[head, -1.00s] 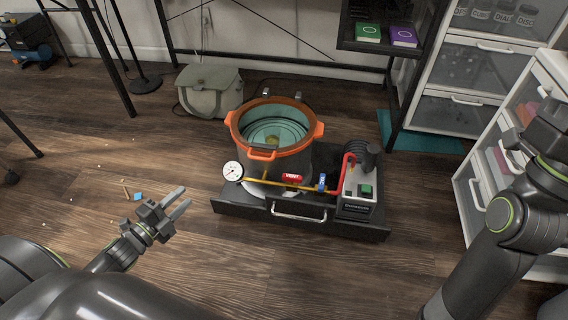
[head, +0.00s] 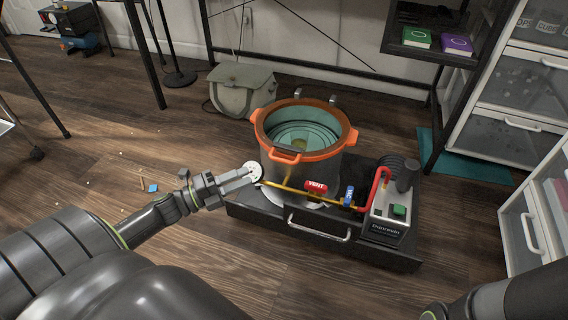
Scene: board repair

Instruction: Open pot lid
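The pot (head: 280,167) is a dark cylinder with an orange rim (head: 343,146) and orange side handles. A clear greenish lid (head: 302,136) shows inside the rim, with a yellowish spot at its middle. The pot stands on a low black drawer base (head: 268,220). My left gripper (head: 254,176) is left of the pot, its fingertips by the round white gauge (head: 253,168) and partly over it in the picture. Its fingers look close together; the gap between them is unclear. I cannot tell whether they touch the gauge. My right gripper is out of view.
A yellow pipe with a red VENT valve (head: 316,187) and a blue valve (head: 349,196) runs along the pot's front to a pump (head: 388,216) at right. A grey-green bag (head: 240,88) lies behind. The floor in front is clear.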

